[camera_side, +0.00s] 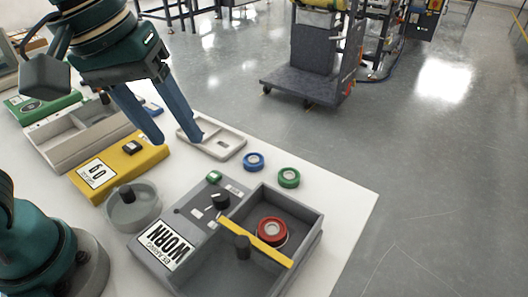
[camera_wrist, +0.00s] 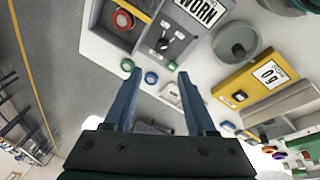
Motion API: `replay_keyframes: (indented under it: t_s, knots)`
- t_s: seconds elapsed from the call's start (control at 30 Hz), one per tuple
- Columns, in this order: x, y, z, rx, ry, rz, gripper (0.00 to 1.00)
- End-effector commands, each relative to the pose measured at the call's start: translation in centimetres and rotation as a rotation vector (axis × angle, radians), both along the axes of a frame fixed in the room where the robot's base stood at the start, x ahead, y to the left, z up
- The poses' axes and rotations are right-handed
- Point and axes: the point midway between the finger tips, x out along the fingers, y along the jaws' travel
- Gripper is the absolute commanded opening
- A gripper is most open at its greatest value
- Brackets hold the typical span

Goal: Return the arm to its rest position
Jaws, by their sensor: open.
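My gripper (camera_side: 176,138) is open and empty, raised above the white table near its far edge. In the side view the fingertips show in front of a beige tray (camera_side: 228,146). My gripper appears clear of the things on the table; its exact height is hard to tell. No marked rest place is visible.
A grey box labelled WORN (camera_side: 168,247) has a yellow bar (camera_side: 262,245) across it and a red ring (camera_side: 272,231) inside. Blue (camera_side: 253,161) and green (camera_side: 289,177) rings lie nearby. A grey round dish (camera_side: 147,212), yellow box (camera_side: 140,158) and divided bin (camera_side: 50,153) stand left.

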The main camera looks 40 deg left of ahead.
Motion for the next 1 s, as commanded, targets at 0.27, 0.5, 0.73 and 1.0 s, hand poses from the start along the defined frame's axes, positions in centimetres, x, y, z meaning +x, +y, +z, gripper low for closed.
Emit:
replay_keyframes:
  t_s: [0.27, 0.5, 0.73, 1.0]
  knots:
    - [-3.4, 5.8, -1.4, 0.101, -0.183, -0.096, 0.56]
    - [-5.1, 6.8, -4.5, 0.223, -0.224, -0.331, 0.56]
    - [-4.8, 6.8, -4.5, 0.260, -0.239, -0.423, 0.56]
    - [-4.8, 6.8, -4.5, 0.259, -0.238, -0.422, 0.56]
